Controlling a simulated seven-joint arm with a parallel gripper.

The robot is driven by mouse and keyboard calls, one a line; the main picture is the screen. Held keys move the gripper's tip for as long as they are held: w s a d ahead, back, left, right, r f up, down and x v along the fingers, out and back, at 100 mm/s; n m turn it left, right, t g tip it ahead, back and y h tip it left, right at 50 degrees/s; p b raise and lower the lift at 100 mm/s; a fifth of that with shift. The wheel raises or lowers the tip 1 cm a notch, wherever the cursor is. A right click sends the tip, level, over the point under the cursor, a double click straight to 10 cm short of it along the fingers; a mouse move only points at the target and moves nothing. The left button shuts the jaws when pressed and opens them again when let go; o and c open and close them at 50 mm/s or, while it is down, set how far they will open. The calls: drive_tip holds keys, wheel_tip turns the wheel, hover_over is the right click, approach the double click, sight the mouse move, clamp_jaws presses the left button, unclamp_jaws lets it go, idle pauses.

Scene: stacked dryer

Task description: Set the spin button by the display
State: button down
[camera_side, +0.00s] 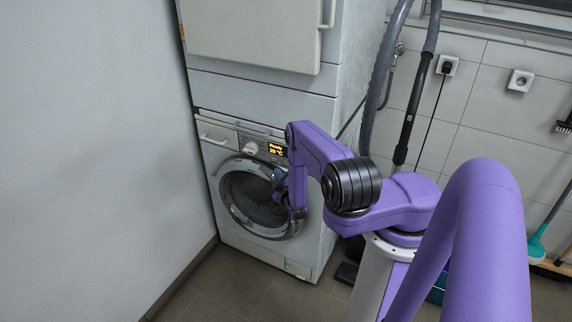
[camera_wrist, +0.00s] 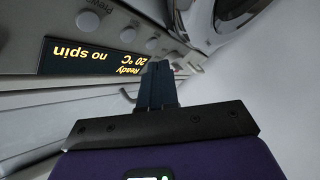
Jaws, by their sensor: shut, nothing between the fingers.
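The washer's lit display (camera_wrist: 95,57) appears upside down in the wrist view and reads "Ready", "20 °C" and "no spin". In the side view the display (camera_side: 277,150) sits at the right of the control panel. A row of round grey buttons (camera_wrist: 151,44) runs along the display's edge; which one is the spin button I cannot tell. My gripper (camera_wrist: 158,70) is shut and empty, its dark fingertips close to the panel beside the display's "Ready" end. Contact with a button cannot be told. In the side view my gripper (camera_side: 280,182) is in front of the door, partly hidden by my arm.
The washer's round door (camera_side: 240,200) is closed below the panel. A white knob (camera_side: 250,148) is left of the display. The dryer (camera_side: 255,35) is stacked above. A wall (camera_side: 95,150) stands close on the left, and grey hoses (camera_side: 385,70) hang on the right.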

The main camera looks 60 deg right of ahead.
drive_tip(key=shift+a, duration=1)
